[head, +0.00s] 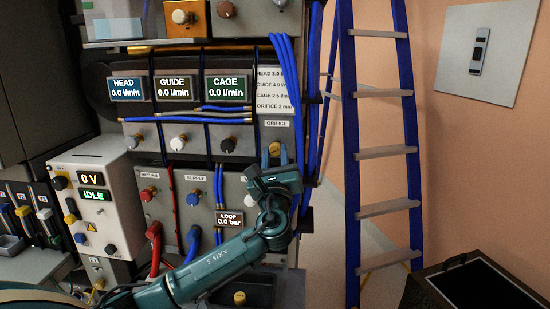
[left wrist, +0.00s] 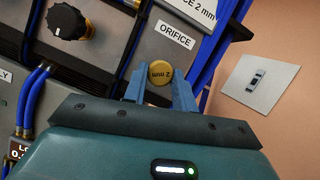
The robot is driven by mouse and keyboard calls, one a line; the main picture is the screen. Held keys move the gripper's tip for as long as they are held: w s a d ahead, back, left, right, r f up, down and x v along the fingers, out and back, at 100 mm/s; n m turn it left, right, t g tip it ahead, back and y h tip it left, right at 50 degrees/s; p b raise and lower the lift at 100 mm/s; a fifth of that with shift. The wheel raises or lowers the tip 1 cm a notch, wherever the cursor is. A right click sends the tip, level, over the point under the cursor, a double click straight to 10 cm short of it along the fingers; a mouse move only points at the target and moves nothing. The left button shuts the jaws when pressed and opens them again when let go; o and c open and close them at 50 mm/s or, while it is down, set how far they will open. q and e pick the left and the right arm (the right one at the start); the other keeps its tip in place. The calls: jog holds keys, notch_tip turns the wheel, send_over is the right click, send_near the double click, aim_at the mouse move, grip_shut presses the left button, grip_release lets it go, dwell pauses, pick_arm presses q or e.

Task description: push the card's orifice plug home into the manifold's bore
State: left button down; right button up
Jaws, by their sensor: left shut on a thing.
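My left gripper (head: 274,154) reaches up to the manifold panel (head: 250,146) below the ORIFICE label (head: 277,124). Its blue fingers (left wrist: 160,88) are shut on a round brass plug marked "2 mm" (left wrist: 161,73). The plug (head: 274,148) shows small between the fingertips in the head view. The bore is hidden behind the plug and fingers, so I cannot tell how deep the plug sits. The white card (head: 273,88) above lists HEAD, GUIDE, CAGE and "ORIFICE 2 mm". My right gripper is not in view.
Blue hoses (head: 291,85) run down close beside the gripper. A supply panel with red and blue hoses (head: 193,240) lies below. A blue ladder (head: 380,150) stands to the right, near a wall switch (head: 480,50).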

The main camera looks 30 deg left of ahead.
pick_arm(q)
jog(key=shift+w+a, duration=0.45)
jog(key=shift+w, duration=0.4)
jog(key=c, duration=1.2)
grip_release()
jog(key=shift+o, duration=0.8)
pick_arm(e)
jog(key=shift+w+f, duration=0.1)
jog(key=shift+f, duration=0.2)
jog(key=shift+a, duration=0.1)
pick_arm(q)
jog(key=r+b+v, duration=0.1)
jog(key=b+v, duration=0.1)
jog(key=v, duration=1.4)
jog(key=shift+s+d, duration=0.25)
jog(key=shift+s, duration=0.4)
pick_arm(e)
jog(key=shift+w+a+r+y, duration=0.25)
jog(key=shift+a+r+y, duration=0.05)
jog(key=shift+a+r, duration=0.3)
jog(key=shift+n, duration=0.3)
